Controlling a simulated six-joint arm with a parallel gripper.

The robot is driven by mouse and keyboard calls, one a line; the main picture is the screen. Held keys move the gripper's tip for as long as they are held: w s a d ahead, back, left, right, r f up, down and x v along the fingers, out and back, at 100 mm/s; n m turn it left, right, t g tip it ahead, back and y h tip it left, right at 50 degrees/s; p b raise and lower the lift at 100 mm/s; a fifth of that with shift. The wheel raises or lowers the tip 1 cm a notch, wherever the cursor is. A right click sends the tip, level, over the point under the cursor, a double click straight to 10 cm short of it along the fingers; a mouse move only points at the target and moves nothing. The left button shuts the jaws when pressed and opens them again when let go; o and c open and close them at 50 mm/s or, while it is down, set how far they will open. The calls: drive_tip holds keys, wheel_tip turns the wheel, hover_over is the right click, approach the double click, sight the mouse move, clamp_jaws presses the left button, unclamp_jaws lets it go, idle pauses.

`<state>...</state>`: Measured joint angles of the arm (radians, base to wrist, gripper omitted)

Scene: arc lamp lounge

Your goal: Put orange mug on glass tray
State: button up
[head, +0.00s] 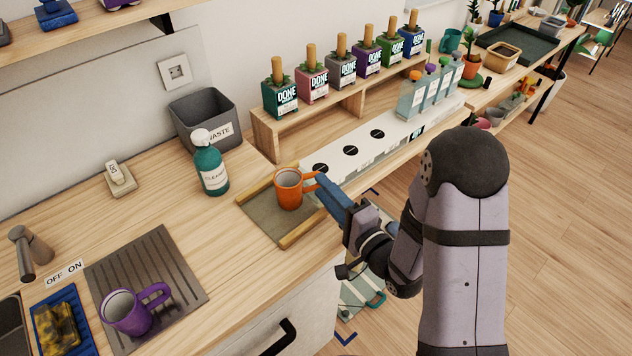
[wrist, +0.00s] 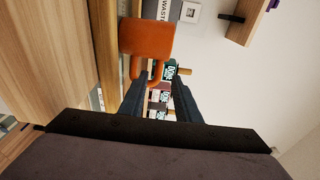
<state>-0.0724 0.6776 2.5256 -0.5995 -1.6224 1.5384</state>
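The orange mug (head: 289,190) stands upright on a grey panel with two wooden side rails, which looks like the glass tray (head: 262,217). Its handle points right, toward my gripper (head: 325,188). In the wrist view the mug (wrist: 147,38) is just beyond my fingertips (wrist: 160,88), and its handle is at the tips. The fingers are apart with a visible gap between them, so my gripper looks open. I cannot tell whether a finger touches the handle. The far side of the mug is hidden.
A teal bottle (head: 210,164) and grey waste bin (head: 203,117) stand behind left. A purple mug (head: 136,310) sits on a ridged dark mat at front left. A white panel with black circles (head: 350,151) lies behind the mug. Counter left of the tray is clear.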

drive_tip(key=p+v, duration=0.3)
drive_tip(key=shift+d+r, duration=0.15)
drive_tip(key=shift+d, duration=0.05)
drive_tip(key=shift+p+v, duration=1.25)
drive_tip(key=shift+s, duration=0.15)
drive_tip(key=shift+a, duration=0.1)
